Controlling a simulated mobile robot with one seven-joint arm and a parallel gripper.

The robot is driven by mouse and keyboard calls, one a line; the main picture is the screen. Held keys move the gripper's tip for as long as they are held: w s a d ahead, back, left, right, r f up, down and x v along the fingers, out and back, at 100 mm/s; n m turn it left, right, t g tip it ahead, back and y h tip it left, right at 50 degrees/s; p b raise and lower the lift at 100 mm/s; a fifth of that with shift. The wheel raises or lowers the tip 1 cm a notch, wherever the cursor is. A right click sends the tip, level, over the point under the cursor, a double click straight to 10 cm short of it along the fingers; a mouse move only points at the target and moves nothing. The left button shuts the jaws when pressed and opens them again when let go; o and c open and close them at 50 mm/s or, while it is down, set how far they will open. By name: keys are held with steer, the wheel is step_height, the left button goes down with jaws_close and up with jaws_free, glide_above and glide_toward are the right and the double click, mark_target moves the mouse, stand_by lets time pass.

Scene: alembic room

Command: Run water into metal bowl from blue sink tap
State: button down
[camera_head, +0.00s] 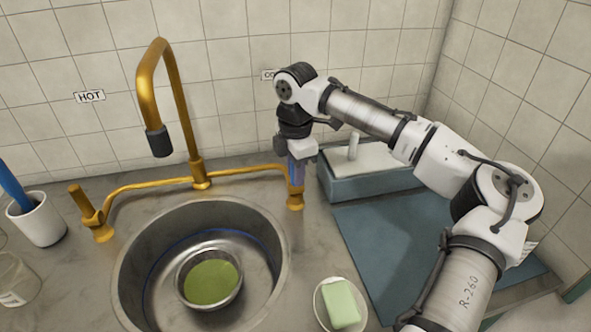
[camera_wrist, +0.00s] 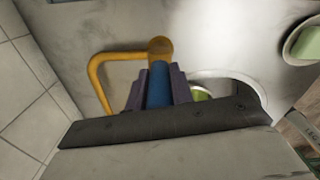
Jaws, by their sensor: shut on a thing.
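The metal bowl (camera_head: 237,290) sits upright inside the round sink (camera_head: 127,275), with something flat and green in it. A sliver of the green shows in the wrist view. The brass spout (camera_head: 160,100) arches over from the back, its dark tip (camera_head: 158,142) above the sink's rear left. No water stream shows below it. My gripper (camera_head: 297,172) points down at the right end of the brass pipe. Its jaws are shut on the blue tap handle (camera_wrist: 158,85), which stands between the purple fingers in the wrist view. The jaws mostly hide the handle in the head view.
A brass left tap (camera_head: 90,212) stands under the HOT label (camera_head: 89,96). A white cup (camera_head: 40,220) with a blue item is at far left. A soap dish (camera_head: 322,305) holds green soap (camera_head: 341,303). A blue-grey box (camera_head: 370,186) and mat (camera_head: 400,250) lie right of my gripper.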

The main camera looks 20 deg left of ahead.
steer(key=shift+s+d+f+t+y+b, duration=0.3)
steer(key=shift+s+t+y+b, duration=0.2)
steer(key=shift+t+b, duration=0.35)
steer(key=shift+r+t+y, duration=0.2)
steer(key=shift+t+y, duration=0.05)
steer(key=shift+y, duration=0.05)
steer(key=c, duration=1.2)
jaws_free()
steer(key=shift+c, duration=0.2)
steer(key=b+v, duration=0.1)
steer(key=v, duration=1.3)
